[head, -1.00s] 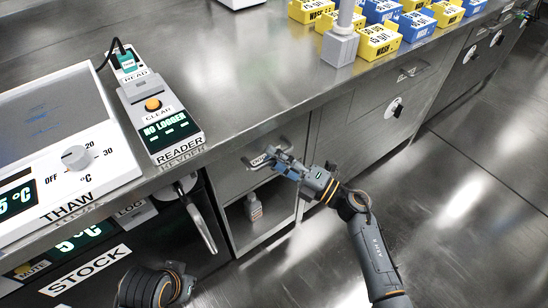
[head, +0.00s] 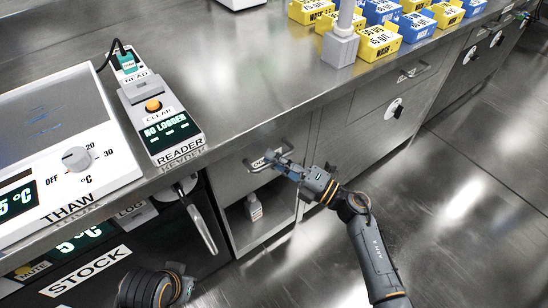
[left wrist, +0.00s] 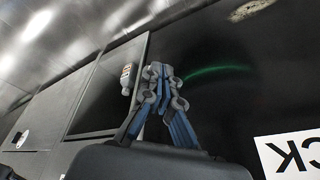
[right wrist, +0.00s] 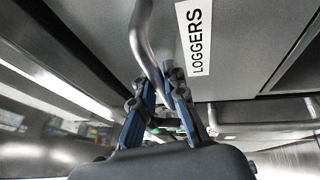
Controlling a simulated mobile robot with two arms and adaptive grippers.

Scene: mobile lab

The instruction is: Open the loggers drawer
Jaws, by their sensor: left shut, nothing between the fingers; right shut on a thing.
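The loggers drawer (head: 238,176) is a grey metal front under the counter edge, with a bar handle and a white label. In the right wrist view the label (right wrist: 195,38) reads LOGGERS. My right gripper (head: 280,162) is at the right part of the handle. In the right wrist view, its fingers (right wrist: 166,80) are shut on the handle (right wrist: 145,40). The drawer looks shut or nearly so; I cannot tell if there is a small gap. My left gripper (left wrist: 160,75) is shut and empty in front of the dark stock unit; its fingertips are outside the head view.
An open compartment below the drawer holds a small bottle (head: 254,208). The stock unit's handle (head: 200,222) sticks out at left. The reader (head: 160,115) and thaw unit (head: 110,165) stand on the counter above. The floor at right is clear.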

